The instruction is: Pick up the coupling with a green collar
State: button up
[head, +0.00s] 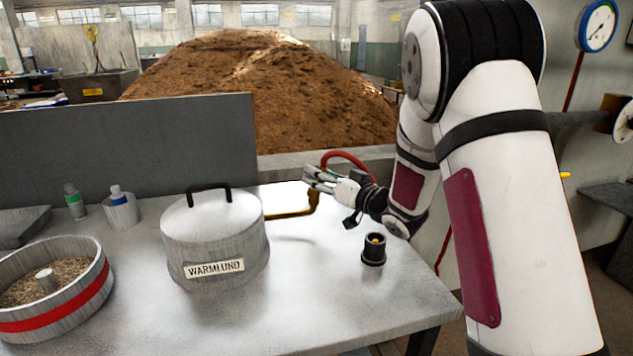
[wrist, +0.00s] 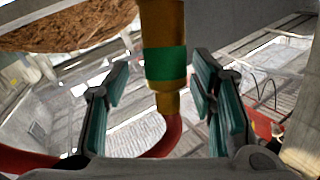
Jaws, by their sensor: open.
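The coupling with a green collar (wrist: 166,63) is brass and stands upright in the middle of the wrist view, with a red hose (wrist: 168,138) at its lower end. My gripper (wrist: 160,88) is open, with one finger on each side of the coupling and a visible gap to each. In the head view my gripper (head: 321,179) is above the back right of the table, by the end of the brass pipe (head: 290,214). The red hose (head: 348,157) arcs behind it there. I cannot make out the green collar in the head view.
A lidded metal pot (head: 215,240) labelled WARMLUND stands mid-table (head: 330,310). A black socket (head: 373,250) stands to its right. A round grain container (head: 75,310) with a red band, a green-banded bottle (head: 75,202) and a blue-capped one (head: 117,193) are at left. The front right table is clear.

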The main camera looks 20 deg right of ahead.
jog(key=shift+x, duration=0.8)
jog(key=shift+c, duration=0.6)
grip_shut()
jog(key=shift+d+r, duration=0.1)
jog(key=shift+r, duration=0.55)
notch_tip(320, 180, up, 2)
jog(key=shift+r+p, duration=0.2)
jog(key=shift+p, duration=0.25)
jog(key=s+r+p, duration=0.1)
jog(key=s, duration=1.5)
jog(key=shift+a+r, duration=0.2)
jog(key=shift+a, duration=0.05)
